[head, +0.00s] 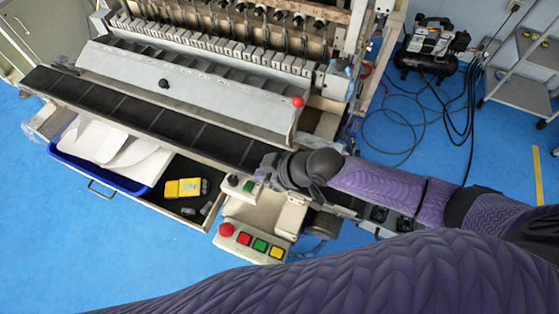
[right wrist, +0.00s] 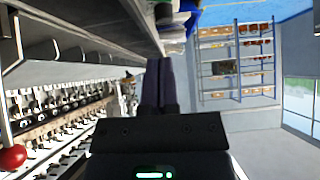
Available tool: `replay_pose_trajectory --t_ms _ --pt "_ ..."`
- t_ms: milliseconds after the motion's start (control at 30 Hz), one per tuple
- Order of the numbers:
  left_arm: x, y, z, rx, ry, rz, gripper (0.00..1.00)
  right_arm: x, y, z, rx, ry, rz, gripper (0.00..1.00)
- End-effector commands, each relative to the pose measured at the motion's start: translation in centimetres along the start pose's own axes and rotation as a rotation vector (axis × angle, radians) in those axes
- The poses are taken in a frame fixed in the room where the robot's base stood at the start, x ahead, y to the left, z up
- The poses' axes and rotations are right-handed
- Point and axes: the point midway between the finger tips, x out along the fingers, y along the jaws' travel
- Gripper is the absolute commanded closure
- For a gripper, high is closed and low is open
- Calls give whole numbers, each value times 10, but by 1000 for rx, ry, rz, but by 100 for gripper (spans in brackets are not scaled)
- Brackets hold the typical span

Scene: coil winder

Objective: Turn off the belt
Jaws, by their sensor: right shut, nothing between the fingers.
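The dark belt (head: 150,120) runs along the front of the coil winder (head: 185,85). A small light box at its right end carries a black knob (head: 232,180) and a green button (head: 249,186). Below it, a control panel (head: 262,252) has a red mushroom button (head: 226,230) and a row of red, green and yellow buttons. My right gripper (head: 270,166) is just above and right of the small box, near the belt's end. Its fingers are shut and empty in the right wrist view (right wrist: 163,85). Contact with the box cannot be told. My left gripper is out of view.
An open drawer below the belt holds a blue tray (head: 70,160) with white pieces and a yellow device (head: 182,188). A red ball knob (head: 298,101) is on the winder's cover. An air compressor (head: 432,45) and cables lie on the blue floor behind.

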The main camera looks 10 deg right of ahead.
Motion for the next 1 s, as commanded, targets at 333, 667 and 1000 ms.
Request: replay_pose_trajectory --t_ms 333,667,1000 --pt "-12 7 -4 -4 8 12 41 -57 0 -1 -1 3 0 100" --pt "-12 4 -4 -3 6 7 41 -60 0 -2 -1 6 -1 100" --pt "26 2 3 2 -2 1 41 -63 9 4 130 -7 -129 100"
